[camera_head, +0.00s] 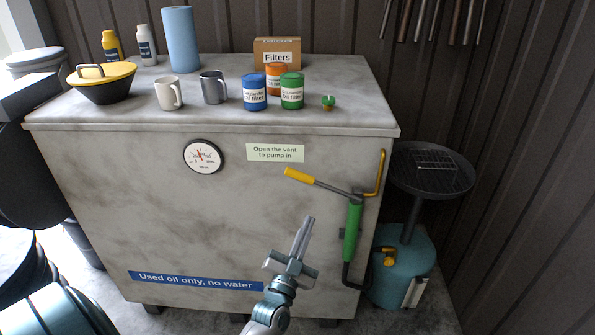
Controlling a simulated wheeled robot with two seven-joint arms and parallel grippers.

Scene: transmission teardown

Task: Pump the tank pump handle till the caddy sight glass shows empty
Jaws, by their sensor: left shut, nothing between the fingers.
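The tank pump has a green barrel (352,232) upright on the tank's front at the right. Its grey lever ends in a yellow handle grip (300,175) pointing left and slightly up. The teal caddy (402,265) stands on the floor right of the tank, with a dark drain pan (432,170) above it. A pale strip (415,291) on the caddy's front may be the sight glass; its level is too small to read. My left gripper (308,222) is shut and empty before the tank, below the handle and left of the barrel, not touching the grip. My right gripper is out of view.
The tank (120,190) carries a gauge (203,156) and a sign (275,152) reading "Open the vent to pump in". A small green-topped vent cap (328,101) sits on top, near mugs, filter cans and a yellow-lidded bowl. A yellow curved pipe (381,170) rises beside the pump.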

